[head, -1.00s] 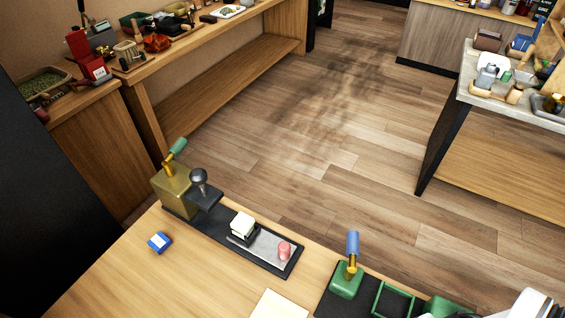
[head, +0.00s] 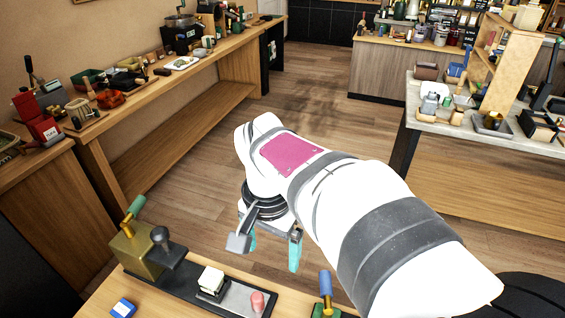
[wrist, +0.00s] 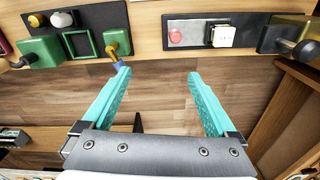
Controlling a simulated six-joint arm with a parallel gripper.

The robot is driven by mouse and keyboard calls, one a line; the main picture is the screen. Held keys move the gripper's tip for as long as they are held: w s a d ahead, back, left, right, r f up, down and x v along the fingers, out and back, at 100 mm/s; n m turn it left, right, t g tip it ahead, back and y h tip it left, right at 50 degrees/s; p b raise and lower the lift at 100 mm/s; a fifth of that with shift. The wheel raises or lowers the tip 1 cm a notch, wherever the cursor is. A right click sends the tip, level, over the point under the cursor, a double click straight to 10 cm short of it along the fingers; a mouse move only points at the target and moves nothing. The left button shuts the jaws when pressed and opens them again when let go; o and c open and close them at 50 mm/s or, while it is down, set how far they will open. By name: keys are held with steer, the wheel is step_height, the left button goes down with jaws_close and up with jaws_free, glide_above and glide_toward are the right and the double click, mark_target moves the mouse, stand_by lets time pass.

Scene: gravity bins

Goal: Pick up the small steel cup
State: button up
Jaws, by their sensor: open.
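I cannot pick out a small steel cup with certainty in either view. My gripper (head: 271,254) is in the middle of the head view, pointing down beyond the far edge of the near table. In the wrist view, its two teal fingers (wrist: 158,75) are wide apart with nothing between them but floor in the background. The table edge with its fixtures crosses the top of that view. The large white arm hides the right part of the near table in the head view.
A blue-handled lever (head: 325,284) stands close to my arm. Cluttered benches stand left and right; the floor between is clear.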

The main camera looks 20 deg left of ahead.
steer(key=n+t, duration=0.1)
steer(key=n, duration=0.1)
glide_toward(210, 277)
steer(key=f, duration=0.7)
steer(key=w+f, duration=0.1)
steer(key=f, duration=0.2)
steer(key=shift+w+f, duration=0.1)
steer(key=shift+f, duration=0.25)
jaws_close()
